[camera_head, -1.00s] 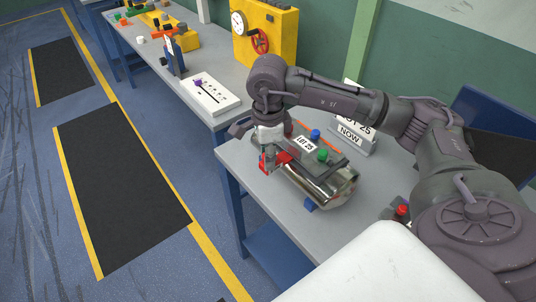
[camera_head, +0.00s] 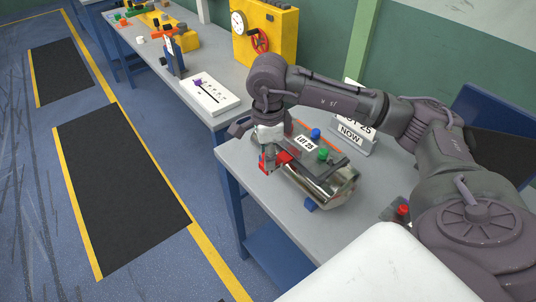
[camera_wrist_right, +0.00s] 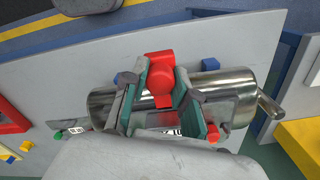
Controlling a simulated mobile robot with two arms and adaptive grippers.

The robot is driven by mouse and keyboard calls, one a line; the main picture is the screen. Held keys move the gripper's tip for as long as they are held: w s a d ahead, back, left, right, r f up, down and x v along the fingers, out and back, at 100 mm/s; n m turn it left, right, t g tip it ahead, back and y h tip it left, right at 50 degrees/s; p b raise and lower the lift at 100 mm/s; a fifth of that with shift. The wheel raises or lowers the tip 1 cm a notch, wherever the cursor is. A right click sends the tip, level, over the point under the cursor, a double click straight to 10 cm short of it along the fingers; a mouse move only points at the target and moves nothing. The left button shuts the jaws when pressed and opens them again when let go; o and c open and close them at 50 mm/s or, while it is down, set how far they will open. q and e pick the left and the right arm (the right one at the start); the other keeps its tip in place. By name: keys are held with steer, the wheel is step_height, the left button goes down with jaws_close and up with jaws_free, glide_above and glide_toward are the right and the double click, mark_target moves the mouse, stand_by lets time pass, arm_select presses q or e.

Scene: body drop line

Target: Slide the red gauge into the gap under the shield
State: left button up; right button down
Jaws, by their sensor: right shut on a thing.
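The red gauge (camera_head: 284,157) is held by my right gripper (camera_head: 268,161) at the left end of a shiny metal cylinder (camera_head: 335,188). In the right wrist view the red gauge (camera_wrist_right: 160,68) sits between the two fingers of the right gripper (camera_wrist_right: 162,88), with the cylinder (camera_wrist_right: 222,88) behind. A flat dark grey plate with a LOT 25 label (camera_head: 306,144), apparently the shield, lies over the cylinder. Whether the gauge's tip is in the gap under it cannot be told. My left gripper is not in view.
Blue (camera_head: 315,134) and green (camera_head: 322,154) knobs stand by the plate. A blue block (camera_head: 310,204) is beside the cylinder on the grey table (camera_head: 280,218). A LOT 25 NOW sign (camera_head: 352,137) stands behind. The table's front left is clear.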

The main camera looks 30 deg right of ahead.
steer(key=shift+f, duration=0.15)
stand_by(0.8)
steer(key=shift+d+b, duration=0.75)
steer(key=shift+d, duration=0.6)
stand_by(1.0)
steer(key=shift+a, duration=0.2)
stand_by(0.7)
steer(key=shift+a, duration=1.5)
steer(key=shift+r+p, duration=1.45)
steer(key=shift+r, duration=1.6)
